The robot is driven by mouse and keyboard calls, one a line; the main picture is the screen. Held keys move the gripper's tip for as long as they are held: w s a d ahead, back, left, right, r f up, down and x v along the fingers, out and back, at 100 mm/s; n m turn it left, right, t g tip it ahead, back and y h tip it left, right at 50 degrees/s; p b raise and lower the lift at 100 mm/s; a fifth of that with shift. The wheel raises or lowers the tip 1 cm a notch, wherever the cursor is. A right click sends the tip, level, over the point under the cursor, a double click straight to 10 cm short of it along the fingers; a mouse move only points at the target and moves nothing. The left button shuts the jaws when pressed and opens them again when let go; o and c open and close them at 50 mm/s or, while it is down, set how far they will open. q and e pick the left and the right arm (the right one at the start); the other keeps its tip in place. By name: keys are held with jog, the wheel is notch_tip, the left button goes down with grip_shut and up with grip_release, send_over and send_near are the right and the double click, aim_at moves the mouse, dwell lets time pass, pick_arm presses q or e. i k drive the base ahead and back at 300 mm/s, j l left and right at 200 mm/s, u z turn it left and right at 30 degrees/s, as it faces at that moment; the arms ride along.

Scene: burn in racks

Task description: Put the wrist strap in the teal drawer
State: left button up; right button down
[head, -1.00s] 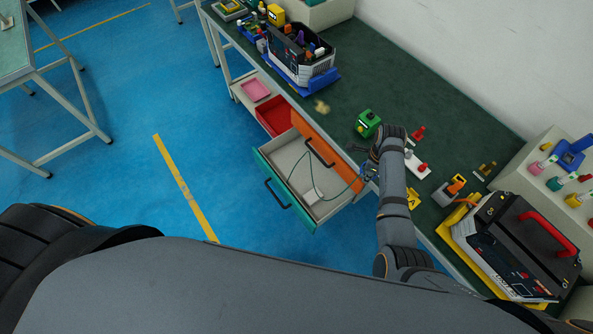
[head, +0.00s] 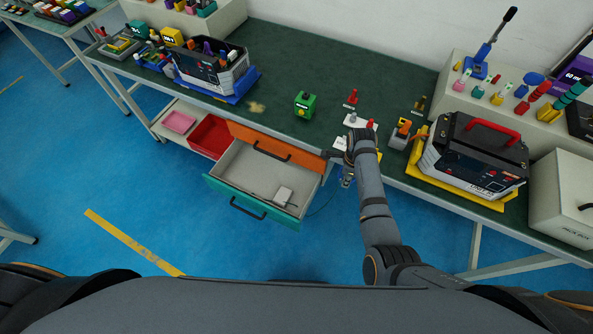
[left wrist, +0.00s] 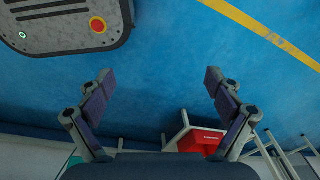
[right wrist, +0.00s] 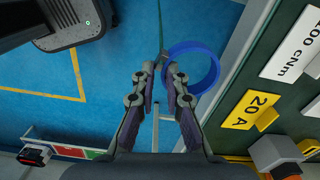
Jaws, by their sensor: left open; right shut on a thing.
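The wrist strap, a blue band (right wrist: 216,68) with a thin green cord, is held by my right gripper (right wrist: 164,68). The band shows beside the closed fingers in the right wrist view. In the head view my right gripper (head: 347,182) is just right of the open teal drawer, near the table's front edge, and the cord (head: 326,205) hangs below it outside the drawer. My left gripper (left wrist: 158,95) is open and empty over the blue floor.
An orange drawer front (head: 262,142) sits under the tabletop behind the teal drawer. A red bin (head: 209,137) and pink tray (head: 179,122) are left of it. A green device (head: 305,105) and a black tester (head: 475,155) stand on the table. Floor in front is clear.

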aim_at(240, 173)
jog(key=j+u, duration=0.1)
jog(key=u, duration=0.7)
